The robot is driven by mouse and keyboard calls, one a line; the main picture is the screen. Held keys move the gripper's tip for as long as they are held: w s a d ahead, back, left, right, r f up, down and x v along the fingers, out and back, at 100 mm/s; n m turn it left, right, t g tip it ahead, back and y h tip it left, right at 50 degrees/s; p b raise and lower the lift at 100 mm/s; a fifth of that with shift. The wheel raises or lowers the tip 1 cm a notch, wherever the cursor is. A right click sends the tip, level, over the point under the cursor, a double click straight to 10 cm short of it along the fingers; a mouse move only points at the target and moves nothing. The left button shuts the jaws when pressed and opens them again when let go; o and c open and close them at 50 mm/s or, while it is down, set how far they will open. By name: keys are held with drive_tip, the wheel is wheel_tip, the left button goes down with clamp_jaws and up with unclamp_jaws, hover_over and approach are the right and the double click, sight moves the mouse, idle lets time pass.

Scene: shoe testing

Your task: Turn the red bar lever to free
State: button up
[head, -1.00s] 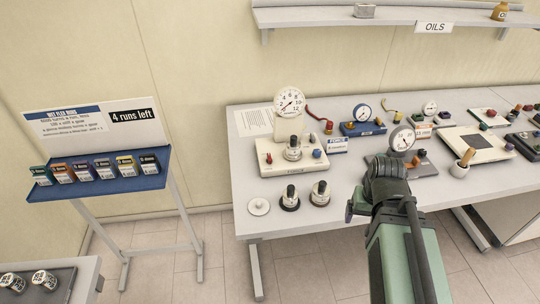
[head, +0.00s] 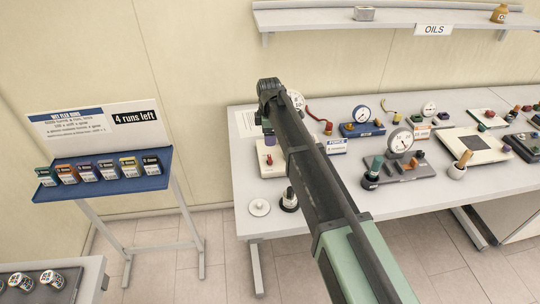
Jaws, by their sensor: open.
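A white test device with a round dial (head: 296,99) stands on the left part of the table, largely hidden behind my arm. A small red part (head: 269,159) shows on its base plate, left of my arm. A red curved lever (head: 316,115) with a red block at its end lies on the table just right of my arm. I cannot tell for certain which is the red bar lever, nor its setting. My gripper (head: 268,131) is open and empty, above the back left of the white device; my arm partly covers it.
A blue gauge device (head: 361,128) and a grey gauge device (head: 405,168) stand to the right. A white disc (head: 259,207) and a dark-based cylinder (head: 289,200) are in front. A blue rack of small boxes (head: 105,187) stands left. A shelf (head: 390,17) hangs above.

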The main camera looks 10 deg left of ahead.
sight(270, 157)
drive_tip(key=shift+n, duration=0.4)
drive_tip(key=f+b, duration=1.1)
drive_tip(key=shift+s+d, duration=0.1)
drive_tip(key=shift+s, duration=0.1)
drive_tip(key=shift+r, duration=0.1)
drive_tip(key=c, duration=0.9)
